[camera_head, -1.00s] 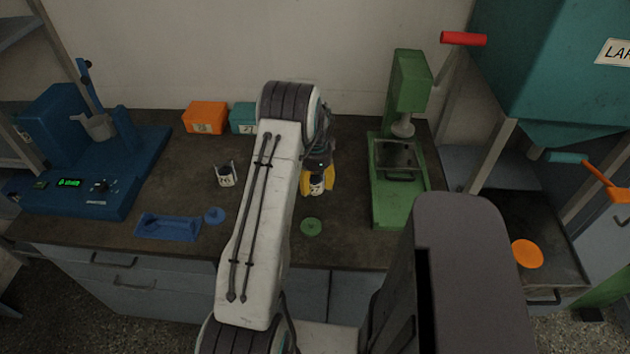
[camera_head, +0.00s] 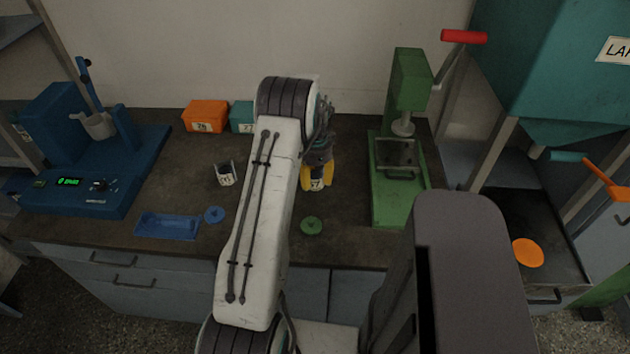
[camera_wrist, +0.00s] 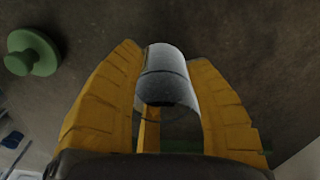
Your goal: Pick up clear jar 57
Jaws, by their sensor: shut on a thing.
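Clear jar 57 (camera_head: 317,184) is at the middle of the dark bench, with a white label whose number is only partly readable. In the wrist view the jar (camera_wrist: 166,75) is a clear cylinder between the fingers, with dark material visible in it. My gripper (camera_head: 318,178) has its yellow fingers on both sides of the jar and is shut on it. In the wrist view my gripper (camera_wrist: 168,85) reaches along both of its walls. Whether the jar's base touches the bench cannot be told.
A second labelled jar (camera_head: 225,174) stands to the left. A green lid (camera_head: 312,226) lies just in front, and a blue lid (camera_head: 214,215) and blue tray (camera_head: 167,226) lie front left. A green press (camera_head: 400,190) stands close on the right. Orange (camera_head: 206,116) and teal (camera_head: 243,118) boxes are behind.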

